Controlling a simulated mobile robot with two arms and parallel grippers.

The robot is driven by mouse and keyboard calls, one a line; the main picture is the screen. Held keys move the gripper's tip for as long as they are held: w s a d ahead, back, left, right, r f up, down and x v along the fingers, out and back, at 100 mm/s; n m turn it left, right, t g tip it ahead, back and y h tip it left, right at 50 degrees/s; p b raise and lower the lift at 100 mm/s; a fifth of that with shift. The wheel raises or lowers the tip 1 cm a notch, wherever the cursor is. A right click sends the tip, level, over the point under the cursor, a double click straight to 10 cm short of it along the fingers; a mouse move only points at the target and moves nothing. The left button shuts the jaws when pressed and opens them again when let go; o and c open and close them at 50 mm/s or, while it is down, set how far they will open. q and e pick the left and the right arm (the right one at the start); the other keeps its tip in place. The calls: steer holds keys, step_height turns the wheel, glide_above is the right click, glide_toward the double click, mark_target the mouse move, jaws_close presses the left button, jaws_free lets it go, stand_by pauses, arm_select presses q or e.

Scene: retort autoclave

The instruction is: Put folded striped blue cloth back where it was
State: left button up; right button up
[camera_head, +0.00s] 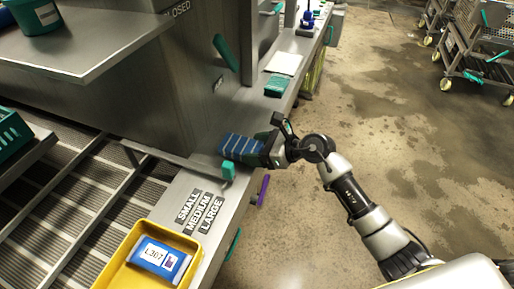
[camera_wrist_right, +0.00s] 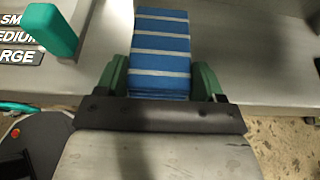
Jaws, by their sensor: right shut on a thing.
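The folded striped blue cloth (camera_head: 238,146) is blue with pale stripes. My right gripper (camera_head: 262,151) is shut on its near end, over the steel ledge (camera_head: 200,180). In the right wrist view the cloth (camera_wrist_right: 161,55) reaches forward from between the two green fingers of the right gripper (camera_wrist_right: 160,85). I cannot tell whether the cloth touches the ledge. My left gripper is not in view.
A teal-handled lever (camera_head: 228,170) stands close beside the cloth. A yellow tray (camera_head: 128,252) with a blue-and-white pack is at the front. A teal block (camera_head: 275,86) and a white sheet (camera_head: 284,63) lie farther along the ledge. Wheeled carts (camera_head: 470,50) stand on the floor.

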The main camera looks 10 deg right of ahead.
steer(key=o, duration=0.9)
steer(key=shift+f, duration=0.1)
steer(key=shift+r, duration=0.25)
steer(key=v, duration=1.2)
steer(key=shift+b, duration=0.45)
steer(key=shift+f, duration=0.2)
